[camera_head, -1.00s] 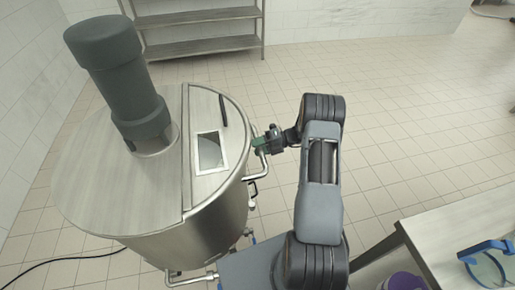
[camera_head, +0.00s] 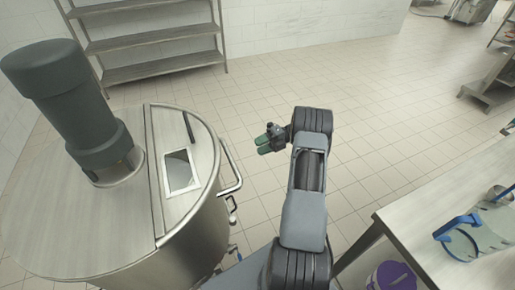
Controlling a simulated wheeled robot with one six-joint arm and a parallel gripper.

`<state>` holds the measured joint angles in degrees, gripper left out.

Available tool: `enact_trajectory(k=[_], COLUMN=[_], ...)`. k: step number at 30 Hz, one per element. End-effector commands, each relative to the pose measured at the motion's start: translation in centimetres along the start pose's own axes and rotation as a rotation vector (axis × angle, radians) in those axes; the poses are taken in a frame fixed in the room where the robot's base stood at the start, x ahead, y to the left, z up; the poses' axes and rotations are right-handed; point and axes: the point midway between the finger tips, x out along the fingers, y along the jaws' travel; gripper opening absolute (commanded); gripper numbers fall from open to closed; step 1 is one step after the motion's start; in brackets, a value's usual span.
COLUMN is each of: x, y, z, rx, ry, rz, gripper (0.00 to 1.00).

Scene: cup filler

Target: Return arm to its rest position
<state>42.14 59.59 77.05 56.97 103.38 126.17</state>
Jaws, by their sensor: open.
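My gripper (camera_head: 264,145) is at the middle of the view, at the end of my folded arm. Its two green fingers point left and stand apart, with nothing visible between them. The large steel vat (camera_head: 187,240) stands to the left, with a bent pipe handle (camera_head: 233,172) on its right side. A clear gap over the floor separates my gripper from the handle.
A dark grey motor (camera_head: 62,95) stands on the vat lid. A steel table (camera_head: 416,212) at the right holds a clear jug with a blue handle (camera_head: 458,225). A purple-topped bucket (camera_head: 392,277) is below it. Steel shelves (camera_head: 152,41) stand behind. The tiled floor ahead is open.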

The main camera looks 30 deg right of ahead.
Motion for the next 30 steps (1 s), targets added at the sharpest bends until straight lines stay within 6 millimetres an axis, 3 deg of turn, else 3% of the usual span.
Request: enact_trajectory(k=[17,23,27,30], x=[0.0,0.2,1.2,1.9], y=[0.0,-1.8,-4.7,-4.2], z=[0.0,-0.1,-2.7,-4.5], rx=[-0.035,-0.306,-0.579,-0.825], ry=[-0.001,0.003,0.097,0.232], rz=[-0.001,-0.083,-0.192,-0.276], gripper=[0.48,0.48,0.48,0.48])
